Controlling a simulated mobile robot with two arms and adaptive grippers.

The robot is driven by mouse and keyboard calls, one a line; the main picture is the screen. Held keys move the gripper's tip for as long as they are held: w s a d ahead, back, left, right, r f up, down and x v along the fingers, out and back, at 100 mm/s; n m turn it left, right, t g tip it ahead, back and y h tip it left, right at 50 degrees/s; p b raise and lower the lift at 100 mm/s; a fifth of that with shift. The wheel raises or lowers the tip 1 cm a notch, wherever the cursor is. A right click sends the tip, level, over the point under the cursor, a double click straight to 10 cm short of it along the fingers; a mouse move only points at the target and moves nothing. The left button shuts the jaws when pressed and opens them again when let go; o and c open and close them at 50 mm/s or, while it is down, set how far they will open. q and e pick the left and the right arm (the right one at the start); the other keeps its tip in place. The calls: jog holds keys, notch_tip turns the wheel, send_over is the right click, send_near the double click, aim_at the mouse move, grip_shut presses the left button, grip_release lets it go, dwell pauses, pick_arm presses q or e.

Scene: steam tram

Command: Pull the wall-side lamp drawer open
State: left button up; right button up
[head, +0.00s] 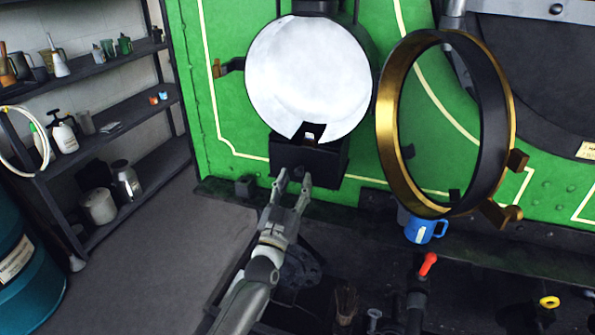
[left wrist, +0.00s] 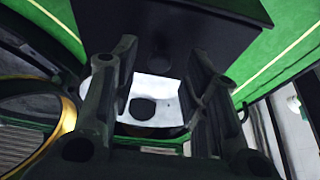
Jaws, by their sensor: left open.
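The lamp's drawer (head: 310,162) is a dark box on the green front, directly under a round white reflector (head: 308,75). I cannot tell from the pictures how far it is pulled out. My left gripper (head: 294,178) is open, with its fingertips at the lower front of the drawer. In the left wrist view, a dark box (left wrist: 165,25) fills the top, beyond the two spread fingers (left wrist: 158,75). A dark round shape lies between the fingers against a bright patch. I cannot tell whether the fingers touch the drawer. My right gripper is not in view.
A black and brass lamp ring (head: 508,110) hangs swung open to the right. A blue mug (head: 421,230) stands below it, near a red-handled valve (head: 428,263). Shelves (head: 105,144) and a teal drum (head: 22,262) stand left. The grey floor (head: 165,245) is clear.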

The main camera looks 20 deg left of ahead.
aim_at(308, 155)
pick_arm(q)
jog(key=shift+x, duration=1.2)
grip_shut()
